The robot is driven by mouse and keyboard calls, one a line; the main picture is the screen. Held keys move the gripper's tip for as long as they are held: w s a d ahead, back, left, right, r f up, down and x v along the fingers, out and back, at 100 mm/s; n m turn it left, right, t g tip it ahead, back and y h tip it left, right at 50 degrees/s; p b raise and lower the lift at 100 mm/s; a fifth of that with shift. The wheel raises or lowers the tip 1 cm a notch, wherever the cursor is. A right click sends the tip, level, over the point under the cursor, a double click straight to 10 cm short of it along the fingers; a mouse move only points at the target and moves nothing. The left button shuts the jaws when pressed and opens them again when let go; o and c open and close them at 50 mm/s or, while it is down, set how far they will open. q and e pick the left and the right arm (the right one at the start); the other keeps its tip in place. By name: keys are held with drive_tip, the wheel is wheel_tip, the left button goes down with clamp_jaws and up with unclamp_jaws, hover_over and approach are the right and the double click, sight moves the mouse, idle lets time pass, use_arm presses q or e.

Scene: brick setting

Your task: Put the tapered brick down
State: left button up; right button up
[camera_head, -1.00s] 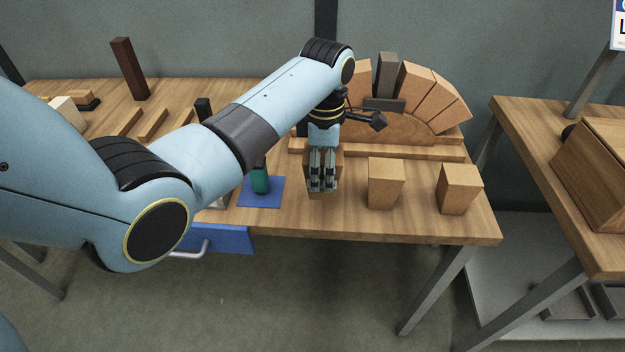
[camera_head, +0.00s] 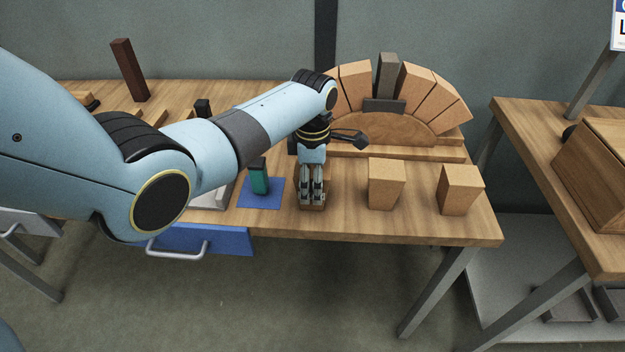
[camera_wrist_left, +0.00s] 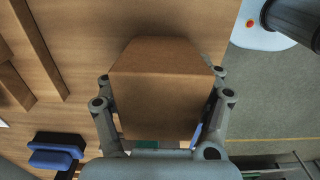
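My left gripper (camera_head: 312,203) is over the front part of the table (camera_head: 345,222), fingers pointing down. It is shut on a tan tapered brick (camera_wrist_left: 163,95), which fills the middle of the left wrist view between the two fingers. In the head view the fingers hide most of this brick; its lower edge is at or just above the tabletop, and I cannot tell whether it touches. Two similar tapered bricks stand apart to its right, one nearer (camera_head: 386,184) and one farther (camera_head: 459,190). My right gripper is not in view.
Behind stands an arch of tan bricks with a dark grey keystone (camera_head: 387,76) over a wooden form (camera_head: 385,130). A blue mat (camera_head: 250,199) with a green-and-black object (camera_head: 259,176) lies left of the gripper. A blue drawer front (camera_head: 225,240) shows below the table edge.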

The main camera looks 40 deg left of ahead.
use_arm(q)
drive_tip(key=o, duration=0.4)
drive_tip(key=shift+c, duration=0.2)
wheel_tip(320, 180, up, 12)
drive_tip(key=shift+r+p, duration=0.15)
drive_tip(key=shift+p, duration=0.5)
